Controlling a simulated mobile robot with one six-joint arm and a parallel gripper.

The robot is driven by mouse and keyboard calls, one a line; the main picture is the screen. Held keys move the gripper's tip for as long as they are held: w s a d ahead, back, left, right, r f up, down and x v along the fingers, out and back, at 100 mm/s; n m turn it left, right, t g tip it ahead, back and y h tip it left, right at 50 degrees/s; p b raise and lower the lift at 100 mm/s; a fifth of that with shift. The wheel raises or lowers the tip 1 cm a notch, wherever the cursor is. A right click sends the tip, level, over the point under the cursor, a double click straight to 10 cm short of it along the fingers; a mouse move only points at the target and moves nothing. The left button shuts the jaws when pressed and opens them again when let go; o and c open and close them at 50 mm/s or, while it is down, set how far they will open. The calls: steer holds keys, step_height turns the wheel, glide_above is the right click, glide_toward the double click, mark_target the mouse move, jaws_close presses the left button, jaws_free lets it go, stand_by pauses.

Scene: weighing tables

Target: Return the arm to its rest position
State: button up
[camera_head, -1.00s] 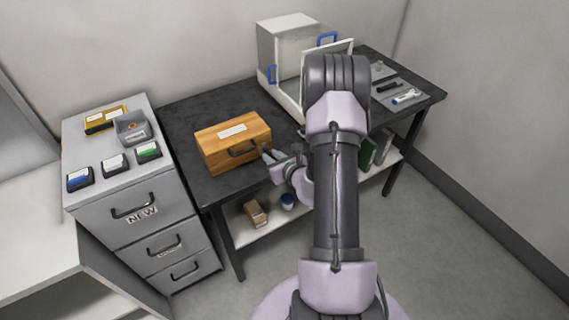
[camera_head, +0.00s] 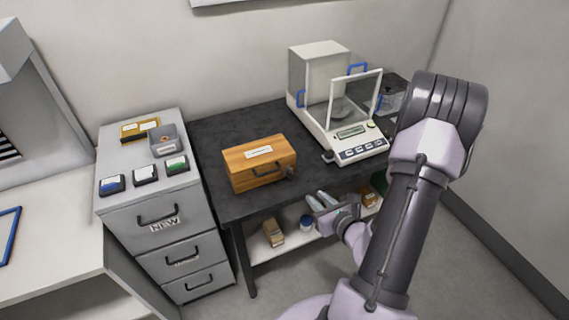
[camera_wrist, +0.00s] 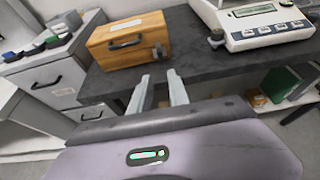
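My gripper (camera_head: 316,199) is in front of the dark table's front edge, below the level of the tabletop and to the right of the wooden box. In the wrist view my gripper (camera_wrist: 158,88) shows two pale fingers standing apart with nothing between them. My arm rises on the right side of the head view and bends at the elbow. It hides the right part of the table.
A wooden box (camera_head: 258,163) and a balance with open glass door (camera_head: 352,133) stand on the dark table (camera_head: 222,131). A grey drawer cabinet (camera_head: 160,215) stands left, carrying small boxes. A lower shelf (camera_head: 262,250) holds several items. Floor in front is clear.

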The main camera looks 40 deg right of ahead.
steer(key=w+a+r+n+g+y+b, duration=0.1)
steer(key=w+a+r+n+y, duration=0.1)
steer(key=a+r+n+y, duration=0.45)
steer(key=w+a+r+n+g+y, duration=0.15)
steer(key=a+n, duration=0.25)
steer(key=a, duration=0.5)
steer(key=w+a+r+n+y+b, duration=0.1)
steer(key=w+a+r+n+y, duration=0.1)
steer(key=a+r+n+y, duration=0.45)
steer(key=s+a+n+g+h+b, duration=0.2)
steer(key=s+a+n+g+h, duration=0.45)
steer(key=s+a+n, duration=0.6)
steer(key=d+r+n+h, duration=0.1)
steer(key=s+d+r+n+t+h, duration=0.1)
steer(key=n, duration=0.1)
steer(key=s+d+r+n, duration=0.1)
steer(key=r, duration=0.1)
steer(key=shift+d+n+t+h+b, duration=0.3)
steer(key=shift+n+h+b, duration=0.05)
steer(key=shift+h+b, duration=0.05)
steer(key=shift+f, duration=0.1)
